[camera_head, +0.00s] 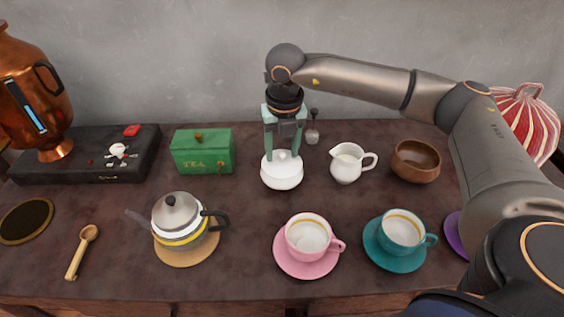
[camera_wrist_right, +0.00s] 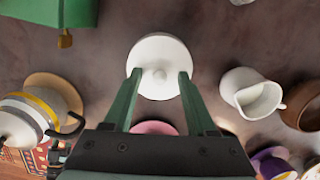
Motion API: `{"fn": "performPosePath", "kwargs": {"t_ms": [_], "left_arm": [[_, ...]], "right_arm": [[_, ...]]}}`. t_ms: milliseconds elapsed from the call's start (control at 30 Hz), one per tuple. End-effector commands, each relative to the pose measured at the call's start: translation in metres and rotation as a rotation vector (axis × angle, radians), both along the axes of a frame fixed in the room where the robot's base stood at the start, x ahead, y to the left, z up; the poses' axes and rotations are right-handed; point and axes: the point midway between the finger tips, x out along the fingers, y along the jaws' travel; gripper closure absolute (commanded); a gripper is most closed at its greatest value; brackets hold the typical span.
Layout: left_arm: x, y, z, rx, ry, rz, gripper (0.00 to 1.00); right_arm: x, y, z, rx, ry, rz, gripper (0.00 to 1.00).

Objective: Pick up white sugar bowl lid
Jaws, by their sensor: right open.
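The white sugar bowl (camera_head: 282,178) stands on the table with its white lid (camera_head: 284,160) on top. In the right wrist view the lid (camera_wrist_right: 160,58) shows from above with a small round knob. My right gripper (camera_head: 284,154) points down over the bowl, its green fingers apart on either side of the lid's knob. In the right wrist view the open fingertips (camera_wrist_right: 159,75) flank the knob. I cannot tell whether they touch the lid. My left gripper is not in view.
A white creamer (camera_head: 347,166) and wooden bowl (camera_head: 415,162) stand right of the sugar bowl. A green tea box (camera_head: 203,153) is at left, a teapot (camera_head: 180,220) at front left. A pink cup (camera_head: 308,236) and teal cup (camera_head: 402,230) stand in front.

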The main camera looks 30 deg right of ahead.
Motion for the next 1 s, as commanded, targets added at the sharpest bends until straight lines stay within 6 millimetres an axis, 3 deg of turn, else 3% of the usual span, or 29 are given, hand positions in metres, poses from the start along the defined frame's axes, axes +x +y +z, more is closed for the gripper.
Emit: {"fn": "performPosePath", "kwargs": {"t_ms": [67, 533, 1000], "left_arm": [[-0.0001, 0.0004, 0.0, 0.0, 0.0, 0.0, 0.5], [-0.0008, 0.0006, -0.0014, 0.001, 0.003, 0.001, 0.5], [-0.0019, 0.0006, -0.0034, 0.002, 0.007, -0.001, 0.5]], "right_arm": [[-0.0001, -0.0002, 0.0002, 0.0, 0.0, 0.0, 0.46], [-0.0001, -0.0002, 0.0006, 0.0, 0.0, 0.0, 0.99], [0.0001, 0.0, 0.001, 0.0, -0.001, 0.0, 1.0]]}}
